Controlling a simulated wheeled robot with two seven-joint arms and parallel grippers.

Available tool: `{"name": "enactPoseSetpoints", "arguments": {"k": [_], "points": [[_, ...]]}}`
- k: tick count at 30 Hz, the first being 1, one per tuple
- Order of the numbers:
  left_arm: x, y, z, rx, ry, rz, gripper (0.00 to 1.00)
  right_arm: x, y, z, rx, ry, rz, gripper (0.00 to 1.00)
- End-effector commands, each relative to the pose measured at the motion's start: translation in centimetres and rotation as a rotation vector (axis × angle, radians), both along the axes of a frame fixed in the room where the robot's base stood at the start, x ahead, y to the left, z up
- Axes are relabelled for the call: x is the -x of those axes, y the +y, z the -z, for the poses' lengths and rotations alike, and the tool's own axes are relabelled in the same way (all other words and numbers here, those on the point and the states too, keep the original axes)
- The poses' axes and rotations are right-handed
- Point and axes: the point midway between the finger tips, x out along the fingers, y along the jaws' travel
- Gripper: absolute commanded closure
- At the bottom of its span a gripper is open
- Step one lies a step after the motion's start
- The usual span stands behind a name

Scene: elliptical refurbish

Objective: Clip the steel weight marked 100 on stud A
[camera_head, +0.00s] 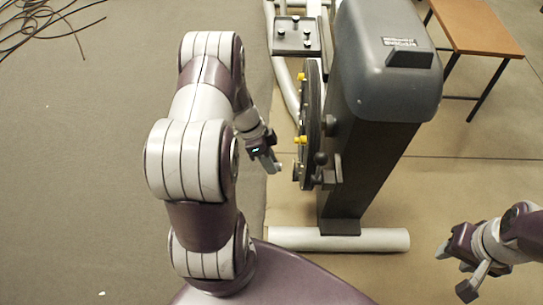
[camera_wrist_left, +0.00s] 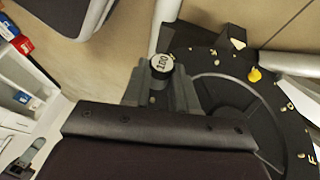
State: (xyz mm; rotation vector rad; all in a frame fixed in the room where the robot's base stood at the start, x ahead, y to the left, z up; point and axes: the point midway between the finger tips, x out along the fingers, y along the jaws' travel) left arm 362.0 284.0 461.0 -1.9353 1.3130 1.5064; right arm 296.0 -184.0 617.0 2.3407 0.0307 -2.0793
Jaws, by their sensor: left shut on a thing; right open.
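The steel weight marked 100 (camera_wrist_left: 162,63) is held between the fingertips of my left gripper (camera_head: 272,164), its numbered face showing in the left wrist view. The dark flywheel (camera_head: 313,125) stands nearly edge-on in the head view, just right of that gripper with a small gap. In the left wrist view the flywheel (camera_wrist_left: 225,98) shows small pale studs and marks along its rim; I cannot tell which stud is A. Yellow pieces sit on the wheel, an upper one (camera_head: 301,76) and a lower one (camera_head: 300,140). My right gripper (camera_head: 470,277) is open and empty at the lower right.
The grey machine housing (camera_head: 390,60) rises right of the wheel on a white floor bar (camera_head: 290,239). A dark tray (camera_head: 297,37) with small pieces is behind. A wooden table (camera_head: 478,27) stands at the back right. Cables (camera_head: 40,20) lie on the floor at the far left.

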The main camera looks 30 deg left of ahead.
Motion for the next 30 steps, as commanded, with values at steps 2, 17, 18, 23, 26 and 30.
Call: {"name": "enactPoseSetpoints", "arguments": {"k": [2,17,18,23,26,30], "points": [[-0.4,-0.5,0.0,0.000,0.000,0.000,1.00,0.0,0.0,0.0,0.000,0.000,0.000,0.57],[-2.6,-4.3,0.0,-0.001,0.001,-0.004,1.00,0.0,0.0,0.0,0.000,0.000,0.000,0.57],[-2.7,-4.4,0.0,-0.001,0.001,-0.004,1.00,0.0,0.0,0.0,0.000,0.000,0.000,0.57],[-2.8,-4.6,0.0,-0.001,0.000,-0.004,1.00,0.0,0.0,0.0,0.000,0.000,0.000,0.57],[-2.8,-4.6,0.0,-0.001,0.000,-0.004,1.00,0.0,0.0,0.0,0.000,0.000,0.000,0.57],[-2.8,-4.6,0.0,-0.001,0.000,-0.004,1.00,0.0,0.0,0.0,0.000,0.000,0.000,0.57]]}}
